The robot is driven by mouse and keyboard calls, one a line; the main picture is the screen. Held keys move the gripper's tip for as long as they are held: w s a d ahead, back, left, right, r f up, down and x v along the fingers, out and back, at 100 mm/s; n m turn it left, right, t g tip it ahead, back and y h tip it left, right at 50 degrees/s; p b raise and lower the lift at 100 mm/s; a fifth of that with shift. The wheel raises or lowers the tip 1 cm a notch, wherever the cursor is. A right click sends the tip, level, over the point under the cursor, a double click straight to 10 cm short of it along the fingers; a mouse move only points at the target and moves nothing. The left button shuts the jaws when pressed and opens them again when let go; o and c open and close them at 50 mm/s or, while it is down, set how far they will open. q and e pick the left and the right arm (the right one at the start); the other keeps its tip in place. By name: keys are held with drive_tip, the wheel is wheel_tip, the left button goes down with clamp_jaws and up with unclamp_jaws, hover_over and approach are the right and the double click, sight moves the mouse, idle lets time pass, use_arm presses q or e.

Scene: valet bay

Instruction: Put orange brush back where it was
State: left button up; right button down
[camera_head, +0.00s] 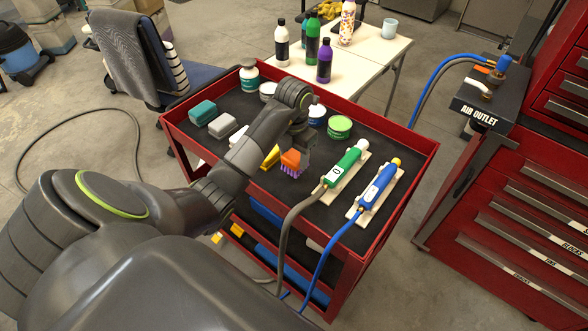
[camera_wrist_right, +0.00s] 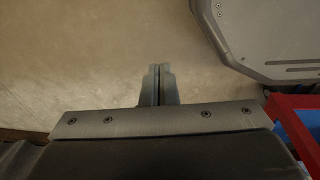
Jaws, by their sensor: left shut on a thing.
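The orange brush (camera_head: 291,158), with purple bristles facing down, is over the middle of the red cart's dark top (camera_head: 240,103). My left gripper (camera_head: 301,143) reaches over the cart from the left and is shut on the brush. I cannot tell whether the bristles touch the mat. My left arm hides part of the cart top around it. My right gripper (camera_wrist_right: 158,84) shows only in the right wrist view. Its fingers are together with nothing between them, above bare floor.
A yellow item (camera_head: 270,158) lies just left of the brush. Green (camera_head: 345,167) and blue (camera_head: 378,187) hose tools rest on holders to the right. A green tin (camera_head: 340,126) stands behind. Teal (camera_head: 203,112) and grey blocks (camera_head: 222,126) lie at left.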

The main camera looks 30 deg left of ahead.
use_arm(q)
drive_tip(key=shift+f, duration=0.2)
drive_tip(key=shift+f+b, duration=0.2)
drive_tip(key=shift+b, duration=0.1)
drive_tip(key=shift+f, duration=1.5)
use_arm(e)
drive_tip(key=shift+w+f, duration=0.5)
use_arm(q)
drive_tip(key=o, duration=0.9)
drive_tip(key=shift+r, duration=0.1)
